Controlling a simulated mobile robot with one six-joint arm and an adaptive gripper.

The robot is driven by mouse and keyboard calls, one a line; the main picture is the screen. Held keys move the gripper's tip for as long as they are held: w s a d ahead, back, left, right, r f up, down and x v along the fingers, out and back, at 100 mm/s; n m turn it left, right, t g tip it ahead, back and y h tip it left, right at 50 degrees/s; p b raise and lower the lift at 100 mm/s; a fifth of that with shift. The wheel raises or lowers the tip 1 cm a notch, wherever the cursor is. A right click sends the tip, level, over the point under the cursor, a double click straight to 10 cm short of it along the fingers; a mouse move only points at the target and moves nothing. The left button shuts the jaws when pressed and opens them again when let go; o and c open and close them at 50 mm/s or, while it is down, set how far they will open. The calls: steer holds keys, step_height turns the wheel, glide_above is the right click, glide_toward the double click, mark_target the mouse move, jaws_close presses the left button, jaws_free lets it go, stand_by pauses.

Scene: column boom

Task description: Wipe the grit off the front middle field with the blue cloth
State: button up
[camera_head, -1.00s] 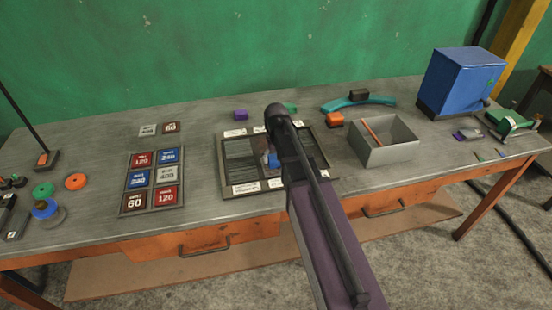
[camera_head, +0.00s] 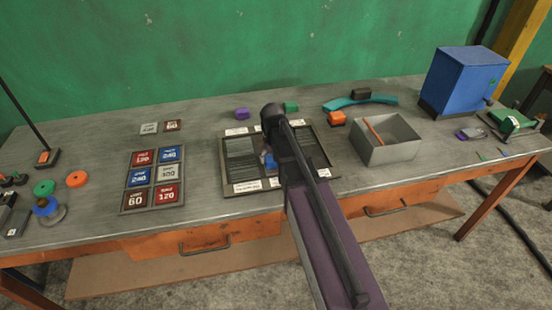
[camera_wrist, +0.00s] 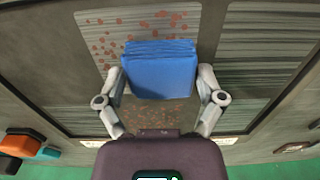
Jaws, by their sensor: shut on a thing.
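The blue cloth (camera_wrist: 160,72) is a folded pad between the fingers of my gripper (camera_wrist: 160,80), which is shut on it. In the head view only a bit of the cloth (camera_head: 268,161) shows beside my arm. The cloth is over a pale middle field (camera_wrist: 186,40) of the framed board (camera_head: 225,174). I cannot tell whether it touches the surface. Reddish-brown grit (camera_wrist: 104,48) lies above and to the left of the cloth in the wrist view, with fainter specks below it. My arm hides much of the board's middle in the head view.
Striped fields (camera_wrist: 262,26) lie beside the middle one. A grey open box (camera_head: 402,150) and an orange block (camera_head: 337,118) stand right of the board. A panel of numbered squares (camera_head: 153,180) lies left. Purple (camera_head: 242,113) and green (camera_head: 290,106) blocks stand behind.

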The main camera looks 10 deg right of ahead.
steer(key=shift+a, duration=0.15)
stand_by(0.4)
steer(key=shift+d+f, duration=0.15)
steer(key=shift+d, duration=1.8)
steer(key=shift+a, duration=0.15)
steer(key=shift+a, duration=1.75)
steer(key=shift+d, duration=0.1)
steer(key=shift+d, duration=0.85)
